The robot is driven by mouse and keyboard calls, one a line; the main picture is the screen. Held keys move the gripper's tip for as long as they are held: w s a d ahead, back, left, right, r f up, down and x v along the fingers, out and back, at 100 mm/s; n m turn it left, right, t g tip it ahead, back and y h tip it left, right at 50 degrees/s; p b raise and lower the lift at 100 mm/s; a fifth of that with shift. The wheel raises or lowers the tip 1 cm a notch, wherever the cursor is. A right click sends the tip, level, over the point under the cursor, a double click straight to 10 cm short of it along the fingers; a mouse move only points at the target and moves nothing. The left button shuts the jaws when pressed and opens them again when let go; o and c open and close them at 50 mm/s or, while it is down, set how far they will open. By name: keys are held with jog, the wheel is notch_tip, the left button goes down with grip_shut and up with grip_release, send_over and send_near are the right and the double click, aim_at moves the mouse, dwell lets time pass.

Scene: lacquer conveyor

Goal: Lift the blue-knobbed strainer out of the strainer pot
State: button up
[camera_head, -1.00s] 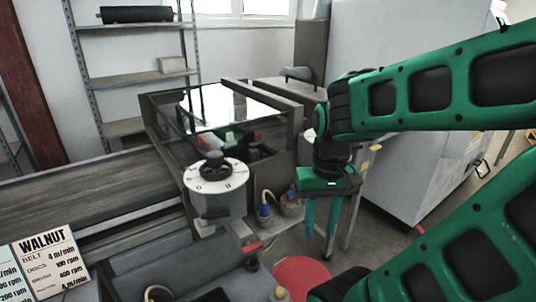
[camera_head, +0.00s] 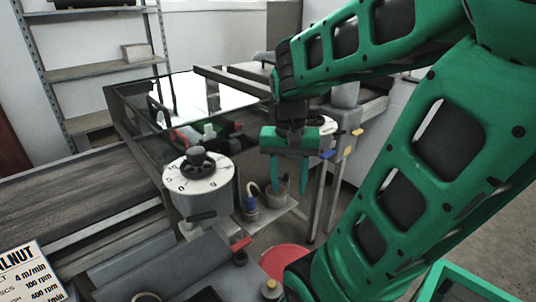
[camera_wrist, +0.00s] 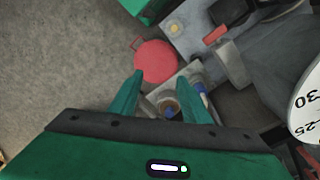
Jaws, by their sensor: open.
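The strainer pot (camera_head: 277,200) is a small brownish pot on a grey shelf beside the conveyor housing, partly behind a finger of my gripper in the head view. In the wrist view the pot (camera_wrist: 164,104) shows between my fingers, with the blue knob of the strainer (camera_wrist: 170,112) inside its rim. My gripper (camera_head: 289,186) points down, open and empty, its teal fingertips close to the pot in the head view. In the wrist view its fingers (camera_wrist: 163,76) lie on either side of the pot. I cannot tell whether they touch anything.
A white numbered dial (camera_head: 198,185) on a grey drum is further left. A red round object (camera_head: 285,258) lies below, near the floor. Grey posts (camera_head: 318,198) stand right of the shelf.

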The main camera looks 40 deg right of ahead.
jog(key=w+d+m+h, duration=0.1)
jog(key=w+d+m, duration=0.25)
jog(key=w, duration=0.25)
jog(key=w+d+m, duration=0.3)
jog(key=w+m, duration=0.2)
jog(key=w, duration=0.2)
send_near(269, 190)
jog(key=d+f, duration=0.1)
jog(key=s+d+f, duration=0.1)
jog(key=f, duration=0.3)
jog(key=shift+s+d+f, duration=0.2)
jog(key=shift+d, duration=0.2)
grip_shut()
